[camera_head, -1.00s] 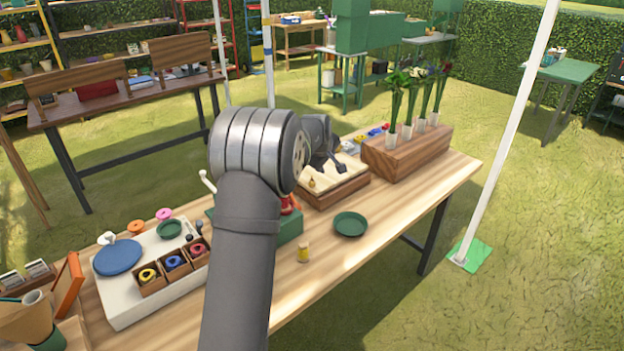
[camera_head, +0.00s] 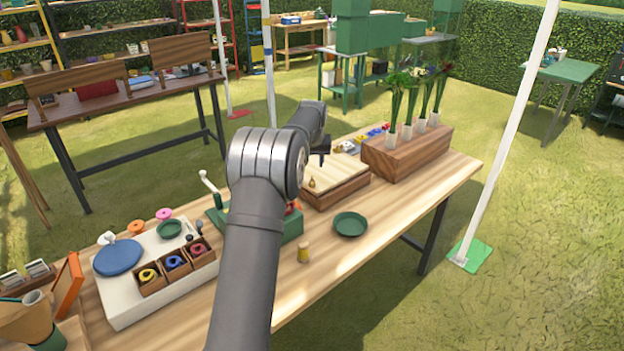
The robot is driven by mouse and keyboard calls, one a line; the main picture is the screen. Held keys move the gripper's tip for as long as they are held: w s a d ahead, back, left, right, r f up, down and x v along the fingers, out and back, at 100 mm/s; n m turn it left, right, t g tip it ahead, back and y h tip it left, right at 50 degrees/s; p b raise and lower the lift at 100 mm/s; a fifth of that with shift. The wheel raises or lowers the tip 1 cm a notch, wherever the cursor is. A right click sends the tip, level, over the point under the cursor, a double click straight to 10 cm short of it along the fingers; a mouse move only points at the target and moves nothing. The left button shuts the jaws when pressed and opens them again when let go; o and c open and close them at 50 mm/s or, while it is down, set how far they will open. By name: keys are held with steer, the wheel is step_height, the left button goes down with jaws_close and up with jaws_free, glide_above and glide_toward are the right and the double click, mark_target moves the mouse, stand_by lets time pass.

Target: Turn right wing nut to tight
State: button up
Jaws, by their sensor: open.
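The press-like wooden block (camera_head: 341,188) with a pale top board (camera_head: 345,170) lies on the table, behind the green dish. A small brass piece (camera_head: 312,183), probably a wing nut, stands at its near left edge. I cannot make out a second wing nut on the right side; it is too small or hidden. My gripper (camera_head: 321,162) is dark and hangs above the back left part of the board, apart from the brass piece. It is open, and I see nothing held in it.
A wooden flower block (camera_head: 408,153) with several flowers in tubes stands right of the press. A green base with a white-handled crank (camera_head: 209,185) is at left, partly behind my arm.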

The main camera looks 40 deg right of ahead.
mark_target(311, 180)
steer(key=x, duration=1)
steer(key=shift+w+d+f, duration=0.1)
steer(key=shift+d+f, duration=0.05)
steer(key=shift+f, duration=0.05)
jaws_close()
steer(key=shift+m, duration=0.3)
steer(key=m+g, duration=0.1)
steer(key=m, duration=0.1)
steer(key=m+g+h, duration=0.1)
steer(key=m, duration=0.2)
steer(key=shift+w+h, duration=0.15)
steer(key=shift+h, duration=0.15)
steer(key=shift+w+r+m+g, duration=0.1)
steer(key=shift+m+g, duration=0.7)
steer(key=shift+m, duration=1.6)
steer(key=shift+r, duration=0.1)
